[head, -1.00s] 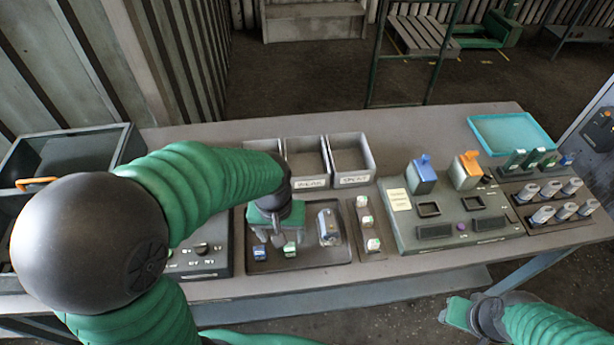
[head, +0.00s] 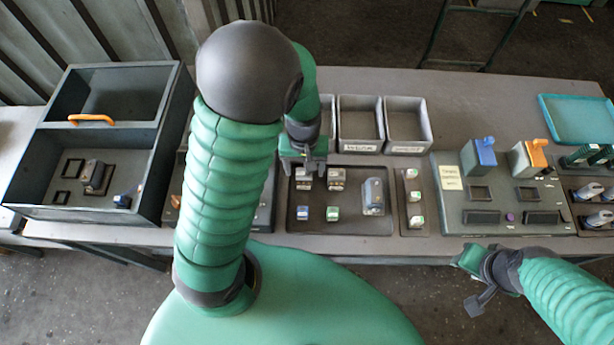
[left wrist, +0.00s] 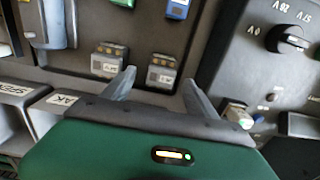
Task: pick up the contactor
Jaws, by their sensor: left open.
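Two small grey blocks with pale labels, left (head: 305,179) and right (head: 337,179), stand at the back of a dark tray (head: 350,222). A blue block (head: 303,213), a green block (head: 333,214) and a larger grey-blue device (head: 374,196) share the tray. I cannot tell for sure which is the contactor. My left gripper (head: 302,166) is open and empty at the tray's back edge, pointing at the left grey block. In the left wrist view that block (left wrist: 163,73) lies between and beyond the fingertips (left wrist: 158,84). My right gripper (head: 469,276) hangs in front of the table.
Grey bins (head: 361,125) stand behind the tray. A narrow strip with several buttons (head: 413,200) and a panel with blue and orange switches (head: 500,215) are to the right. A dark open box (head: 150,150) with an orange handle is at left. A control panel with a knob (left wrist: 245,70) is beside the tray.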

